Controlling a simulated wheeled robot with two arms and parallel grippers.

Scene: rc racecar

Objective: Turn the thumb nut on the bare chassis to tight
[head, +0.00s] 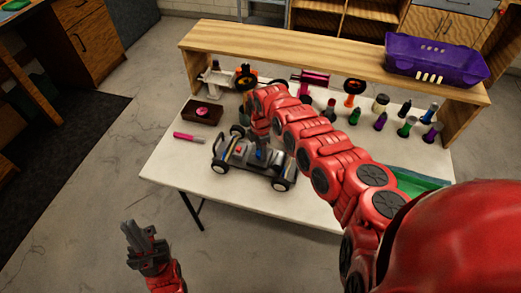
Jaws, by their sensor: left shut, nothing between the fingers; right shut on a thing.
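The bare chassis (248,165) stands on the white table, a dark frame on several black wheels, with a small blue part (260,154) near its middle. My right arm reaches in from the right, and its gripper (261,143) points down over the middle of the chassis. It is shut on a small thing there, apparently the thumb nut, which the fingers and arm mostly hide. How far the nut is turned cannot be seen. My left gripper (130,232) is shut and empty, low on the left, off the table's front edge and well apart from the chassis.
A pink-handled tool (188,137) and a dark box with a pink thing (203,111) lie left of the chassis. Several coloured bottles (381,121) stand right, below a wooden shelf (300,53) bearing a purple basket (430,60). A green tray (415,181) is partly hidden by my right arm.

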